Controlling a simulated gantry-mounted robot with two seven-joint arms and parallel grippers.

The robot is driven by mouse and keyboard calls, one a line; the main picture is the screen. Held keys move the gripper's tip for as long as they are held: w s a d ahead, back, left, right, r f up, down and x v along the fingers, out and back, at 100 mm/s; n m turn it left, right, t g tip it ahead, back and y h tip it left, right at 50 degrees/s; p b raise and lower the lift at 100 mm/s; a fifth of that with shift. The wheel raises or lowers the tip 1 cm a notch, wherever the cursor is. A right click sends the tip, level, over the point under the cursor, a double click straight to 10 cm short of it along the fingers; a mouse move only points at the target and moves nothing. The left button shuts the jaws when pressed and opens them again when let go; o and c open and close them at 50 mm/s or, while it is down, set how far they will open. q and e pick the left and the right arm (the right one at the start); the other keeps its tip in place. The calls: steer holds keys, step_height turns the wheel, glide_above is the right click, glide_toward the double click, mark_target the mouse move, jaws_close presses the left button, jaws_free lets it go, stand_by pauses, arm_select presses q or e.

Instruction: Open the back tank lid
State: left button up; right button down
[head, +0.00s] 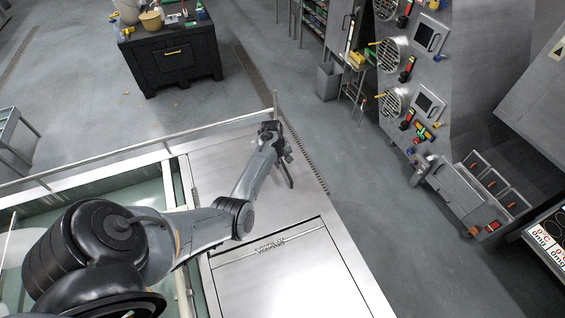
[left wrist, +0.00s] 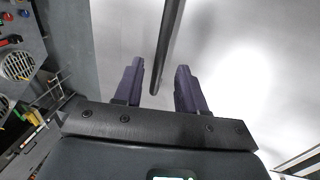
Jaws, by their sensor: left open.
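The back tank lid (head: 215,172) is a flat brushed-steel panel lying level on the tank top, partly covered by my left arm. My left gripper (head: 286,165) is over its right side, near the tank's outer edge. In the left wrist view, the two dark fingers of my left gripper (left wrist: 160,72) are spread apart. A dark bar (left wrist: 170,38), apparently the lid's handle, runs between them over the bright steel lid (left wrist: 235,70), with gaps on both sides. My right gripper is not in view.
The front lid (head: 300,280) lies flat, with a hinge-like fitting (head: 270,245) along its back edge. A metal rail (head: 120,152) runs along the tank's back. Green-tinted open tank sections (head: 150,195) lie left. A machine (head: 420,90) stands right, across clear floor.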

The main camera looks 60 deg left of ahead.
arm_select(q)
steer(key=shift+w+f, duration=0.15)
steer(key=shift+f, duration=0.5)
jaws_close()
